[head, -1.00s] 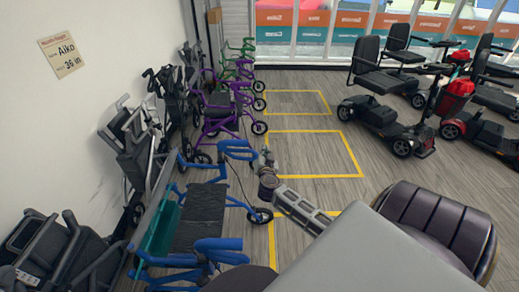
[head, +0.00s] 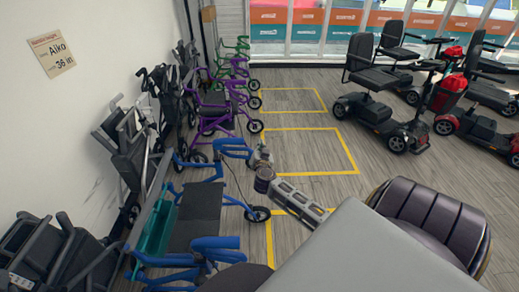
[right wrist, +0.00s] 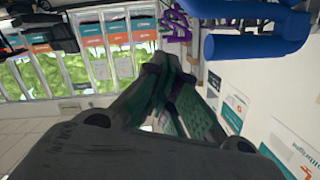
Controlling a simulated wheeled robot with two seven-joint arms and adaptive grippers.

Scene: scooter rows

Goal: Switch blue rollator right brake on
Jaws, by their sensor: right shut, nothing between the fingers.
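The blue rollator (head: 195,205), with a dark seat and blue tubes, stands at left centre in the head view. Its far handle (head: 235,145) points right, towards my right gripper (head: 262,153). My right gripper is shut and empty, beside the end of that handle; I cannot tell whether they touch. In the right wrist view my gripper fingers (right wrist: 178,80) are together, and thick blue tubes (right wrist: 255,47) show at upper right, apart from the fingertips in the picture. The brake lever is too small to make out. My left gripper is not in view.
Purple (head: 215,105) and green (head: 232,65) rollators stand behind the blue one. Folded wheelchairs (head: 125,145) line the left wall. Scooters (head: 380,100) stand at right. The floor with yellow outlines (head: 300,150) between them is clear.

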